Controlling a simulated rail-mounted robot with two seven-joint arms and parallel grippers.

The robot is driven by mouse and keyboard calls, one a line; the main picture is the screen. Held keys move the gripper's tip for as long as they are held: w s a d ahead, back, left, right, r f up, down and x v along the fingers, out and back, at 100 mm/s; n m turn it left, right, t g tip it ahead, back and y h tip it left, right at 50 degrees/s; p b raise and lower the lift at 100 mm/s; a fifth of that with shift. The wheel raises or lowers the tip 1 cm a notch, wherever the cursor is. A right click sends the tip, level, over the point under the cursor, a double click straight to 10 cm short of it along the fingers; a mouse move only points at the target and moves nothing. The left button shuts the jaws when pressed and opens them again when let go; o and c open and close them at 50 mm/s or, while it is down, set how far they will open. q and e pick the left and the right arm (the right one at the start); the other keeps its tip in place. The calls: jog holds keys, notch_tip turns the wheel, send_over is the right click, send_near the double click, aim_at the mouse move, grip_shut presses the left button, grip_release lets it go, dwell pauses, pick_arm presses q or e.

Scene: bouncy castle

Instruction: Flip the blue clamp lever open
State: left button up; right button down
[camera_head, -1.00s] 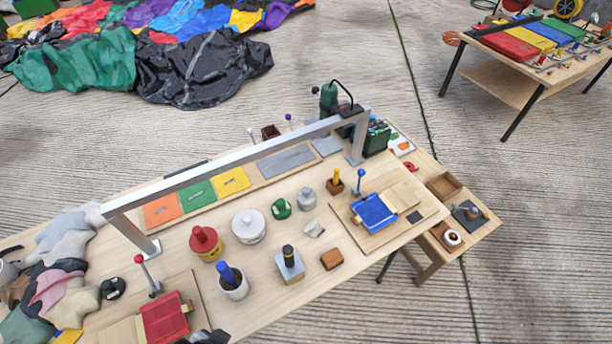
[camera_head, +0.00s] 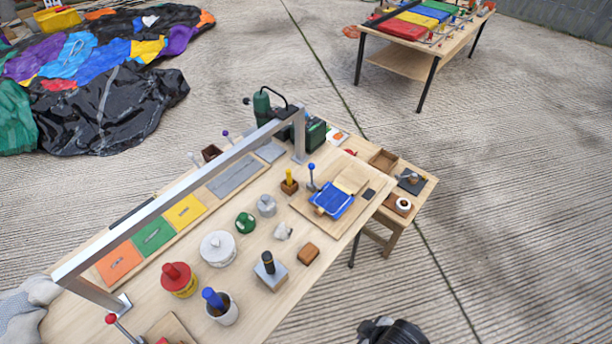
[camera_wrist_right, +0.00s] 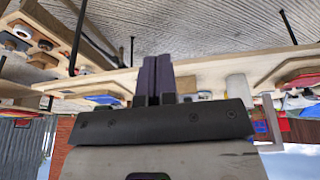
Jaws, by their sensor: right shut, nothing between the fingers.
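The blue clamp stands on a wooden board at the right end of the workbench. Its lever (camera_head: 312,178) is a thin grey rod with a blue knob, standing roughly upright at the back of the blue pad (camera_head: 332,199). My right gripper (camera_head: 388,330) shows as a dark shape at the bottom edge, in front of the bench and well apart from the lever. In the right wrist view its dark fingers (camera_wrist_right: 153,77) are shut together and empty. A blue patch, likely the pad (camera_wrist_right: 103,99), shows behind them at bench level. My left gripper is out of view.
A grey metal arch (camera_head: 180,195) spans the bench left of the clamp. A red-knobbed lever (camera_head: 112,320) is at lower left. A black-topped block (camera_head: 270,270) and wooden block (camera_head: 308,253) stand near the front edge.

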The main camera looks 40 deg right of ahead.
pick_arm(q)
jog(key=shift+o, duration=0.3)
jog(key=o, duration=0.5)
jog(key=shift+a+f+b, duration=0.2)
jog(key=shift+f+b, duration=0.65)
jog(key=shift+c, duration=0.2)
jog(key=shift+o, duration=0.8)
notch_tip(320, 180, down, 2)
jog(key=shift+b, duration=1.05)
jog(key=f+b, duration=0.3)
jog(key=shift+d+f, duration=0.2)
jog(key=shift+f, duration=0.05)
pick_arm(e)
jog(key=w+d+n+t+h, duration=0.1)
jog(key=w+d+n+t, duration=0.3)
jog(key=w, duration=0.6)
jog(key=w+d+n+t+h, duration=0.2)
jog(key=w+d+n+t, duration=0.2)
jog(key=w, duration=0.7)
jog(key=w+d+n+t+h, duration=0.1)
jog(key=w+d+n+t, duration=0.4)
jog(key=w+d, duration=0.3)
jog(key=w+t, duration=0.1)
jog(key=w, duration=0.2)
jog(key=shift+w+r+h, duration=0.2)
jog(key=shift+h, duration=0.1)
